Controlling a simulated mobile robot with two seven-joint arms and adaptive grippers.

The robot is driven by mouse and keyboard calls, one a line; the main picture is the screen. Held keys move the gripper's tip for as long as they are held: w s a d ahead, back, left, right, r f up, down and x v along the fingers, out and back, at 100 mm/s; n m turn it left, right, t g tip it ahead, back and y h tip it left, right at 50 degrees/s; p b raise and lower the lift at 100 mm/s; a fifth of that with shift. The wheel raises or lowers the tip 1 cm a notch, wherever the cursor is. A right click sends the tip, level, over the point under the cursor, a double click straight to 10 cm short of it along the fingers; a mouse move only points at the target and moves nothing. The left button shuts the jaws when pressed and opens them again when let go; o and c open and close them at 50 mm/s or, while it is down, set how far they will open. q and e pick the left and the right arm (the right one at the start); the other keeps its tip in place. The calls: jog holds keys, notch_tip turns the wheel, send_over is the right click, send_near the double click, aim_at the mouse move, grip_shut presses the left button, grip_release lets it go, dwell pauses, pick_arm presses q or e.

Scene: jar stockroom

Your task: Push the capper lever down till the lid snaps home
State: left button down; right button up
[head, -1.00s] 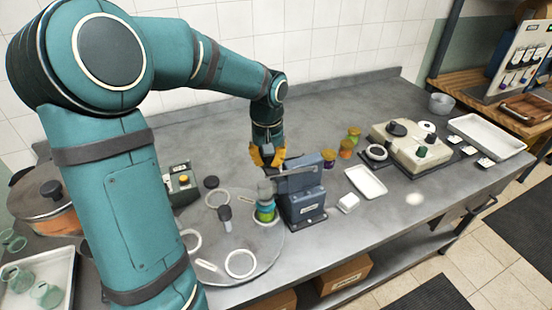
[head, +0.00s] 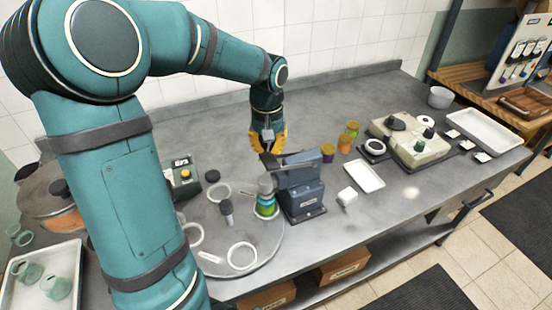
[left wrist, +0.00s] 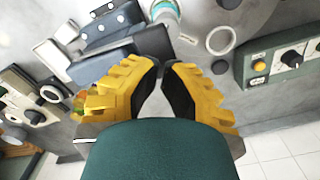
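The blue capper (head: 303,198) stands on the bench beside the round grey plate. Its flat lever arm (head: 288,160) runs left from the top, roughly level. A jar with a green band (head: 265,208) stands under the capper's grey head, so its lid is hidden. My left gripper (head: 268,151) has yellow fingers and is just behind the lever's left end. In the left wrist view the fingertips (left wrist: 163,65) nearly meet with nothing between them, and the capper (left wrist: 108,32) is just beyond them. I cannot tell whether they touch the lever. My right gripper is not in view.
A control box with a yellow button (head: 184,177) is left of the gripper. Small jars (head: 345,142), a white tray (head: 365,176) and a beige machine (head: 410,140) are to the right.

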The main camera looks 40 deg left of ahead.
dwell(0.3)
pick_arm(q)
notch_tip(320, 180, up, 5)
jog(key=p, duration=0.4)
dwell(0.4)
